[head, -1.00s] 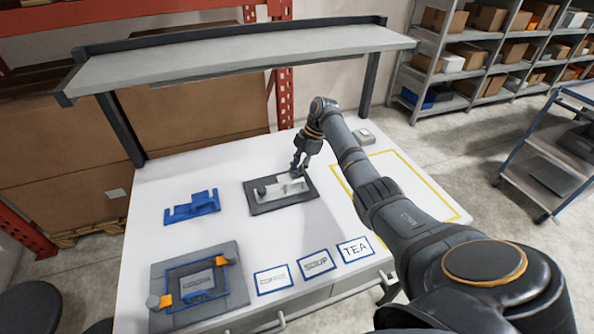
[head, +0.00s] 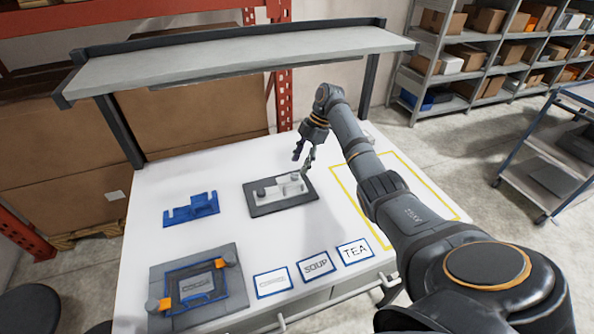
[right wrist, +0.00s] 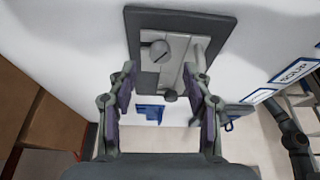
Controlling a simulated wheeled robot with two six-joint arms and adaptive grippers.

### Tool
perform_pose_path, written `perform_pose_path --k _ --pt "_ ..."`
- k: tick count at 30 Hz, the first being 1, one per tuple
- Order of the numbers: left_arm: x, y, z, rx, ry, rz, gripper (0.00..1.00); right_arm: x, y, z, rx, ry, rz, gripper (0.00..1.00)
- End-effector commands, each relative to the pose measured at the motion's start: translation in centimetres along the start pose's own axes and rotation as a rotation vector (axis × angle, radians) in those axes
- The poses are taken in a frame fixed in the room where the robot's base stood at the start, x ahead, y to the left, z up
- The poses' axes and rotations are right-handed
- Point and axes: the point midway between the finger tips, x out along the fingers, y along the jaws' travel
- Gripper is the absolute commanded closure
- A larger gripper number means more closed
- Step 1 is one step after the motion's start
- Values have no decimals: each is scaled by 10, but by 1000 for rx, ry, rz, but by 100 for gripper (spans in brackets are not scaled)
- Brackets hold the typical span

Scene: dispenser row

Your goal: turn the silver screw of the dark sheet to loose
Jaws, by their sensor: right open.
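The dark sheet (head: 268,208) lies flat on the white table and carries a pale block (head: 281,189). The silver screw (right wrist: 160,52), a round head with a slot line, stands at one end of the block in the right wrist view. It looks small in the head view (head: 295,178). A darker knob (head: 260,191) is at the block's other end. My right gripper (head: 303,160) is open and empty above the sheet's back right end. In the right wrist view its fingers (right wrist: 158,76) are spread either side of the block. My left gripper is not in view.
A blue bracket (head: 190,209) lies left of the sheet. A grey fixture with orange clamps (head: 241,287) stands at the front left. Label cards, including SOUP (head: 316,265) and TEA (head: 354,250), lie in front. A shelf (head: 240,55) spans the back. The yellow-outlined area (head: 375,244) looks clear.

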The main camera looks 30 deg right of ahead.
Motion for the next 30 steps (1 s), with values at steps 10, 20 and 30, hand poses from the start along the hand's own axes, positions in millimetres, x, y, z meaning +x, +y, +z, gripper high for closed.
perform_pose_path --k 10,20,30 --pt "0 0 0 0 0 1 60 -67 0 0 0 1 0 49" --pt "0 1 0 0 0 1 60 -73 0 0 1 1 -1 49" --pt "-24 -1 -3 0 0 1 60 -63 1 -20 630 -149 29 49"
